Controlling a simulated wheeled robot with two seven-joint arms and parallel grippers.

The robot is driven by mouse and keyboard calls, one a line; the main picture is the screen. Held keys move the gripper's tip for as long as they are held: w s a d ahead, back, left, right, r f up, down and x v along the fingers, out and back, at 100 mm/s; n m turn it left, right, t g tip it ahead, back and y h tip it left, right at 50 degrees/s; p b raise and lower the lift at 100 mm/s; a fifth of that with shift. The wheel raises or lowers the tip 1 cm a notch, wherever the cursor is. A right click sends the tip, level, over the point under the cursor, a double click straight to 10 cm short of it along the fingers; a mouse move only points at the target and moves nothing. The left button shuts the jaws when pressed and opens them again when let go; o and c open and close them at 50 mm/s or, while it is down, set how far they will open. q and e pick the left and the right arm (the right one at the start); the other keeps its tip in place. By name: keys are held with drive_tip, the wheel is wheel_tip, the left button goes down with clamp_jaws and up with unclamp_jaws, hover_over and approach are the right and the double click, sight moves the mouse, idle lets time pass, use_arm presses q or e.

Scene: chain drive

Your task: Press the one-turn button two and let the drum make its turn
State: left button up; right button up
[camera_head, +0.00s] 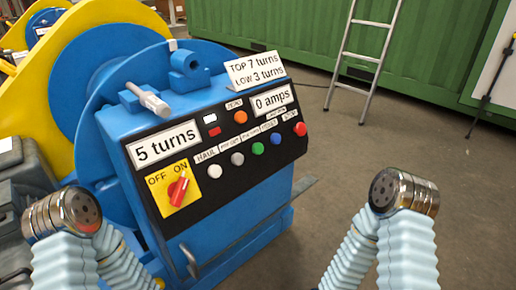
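The blue drive machine (130,130) carries a tilted black control panel (221,183). Its lower row has a white button (215,171) under HAUL, a grey button (237,158), a green button (257,148), a blue button (276,138) and a red button (300,129). Most labels above them are too small to read surely. An orange button (240,117) sits higher, by ZERO. The turns display (164,145) reads 5 turns. The blue drum (95,150) stands behind the panel. Only bent arm sections show at both sides; neither gripper is in view.
The red OFF/ON switch (178,191) points toward ON. The amps display (271,101) reads 0 amps. A sign (256,70) says TOP 7 turns, LOW 3 turns. A ladder (361,55) leans at the green container (270,25). Floor right of the machine is clear.

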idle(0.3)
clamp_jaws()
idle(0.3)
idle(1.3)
